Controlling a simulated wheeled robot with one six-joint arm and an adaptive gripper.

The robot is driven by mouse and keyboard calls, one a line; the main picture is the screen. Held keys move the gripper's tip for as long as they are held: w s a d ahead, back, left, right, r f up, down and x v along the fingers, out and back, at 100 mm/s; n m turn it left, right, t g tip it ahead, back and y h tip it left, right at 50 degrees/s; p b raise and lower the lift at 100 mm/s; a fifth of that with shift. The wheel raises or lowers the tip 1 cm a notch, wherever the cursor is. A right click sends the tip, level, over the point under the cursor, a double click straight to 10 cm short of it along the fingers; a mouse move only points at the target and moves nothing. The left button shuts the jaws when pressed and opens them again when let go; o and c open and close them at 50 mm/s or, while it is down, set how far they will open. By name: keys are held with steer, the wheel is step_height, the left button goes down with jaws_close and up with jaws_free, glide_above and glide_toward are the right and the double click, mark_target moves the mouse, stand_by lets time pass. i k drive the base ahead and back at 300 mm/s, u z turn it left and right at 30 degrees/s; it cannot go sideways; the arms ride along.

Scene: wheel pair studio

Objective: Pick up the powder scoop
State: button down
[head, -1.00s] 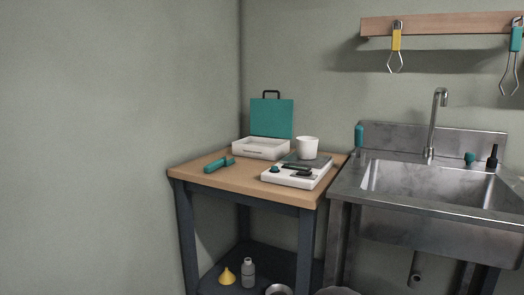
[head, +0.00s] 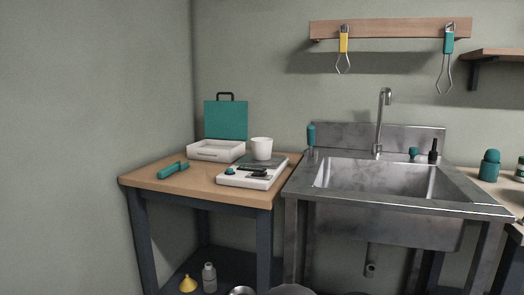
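I cannot make out for certain which thing is the powder scoop. A short teal-handled tool (head: 172,170) lies at the left of the wooden-topped table (head: 195,190). A small dark object (head: 258,173) lies on the white scale-like device (head: 246,178) at the table's front right; its shape is too small to tell. A white cup (head: 261,148) stands behind it. My gripper is not in view.
A white case with an open teal lid (head: 226,120) stands at the table's back. A steel sink (head: 385,180) adjoins on the right, with a teal bottle (head: 311,136) at its left rim. Wire-ended tools hang from a wall rail (head: 390,28).

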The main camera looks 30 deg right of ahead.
mark_target(167, 171)
steer(key=u, duration=0.7)
steer(key=i, duration=1)
steer(key=z, duration=0.1)
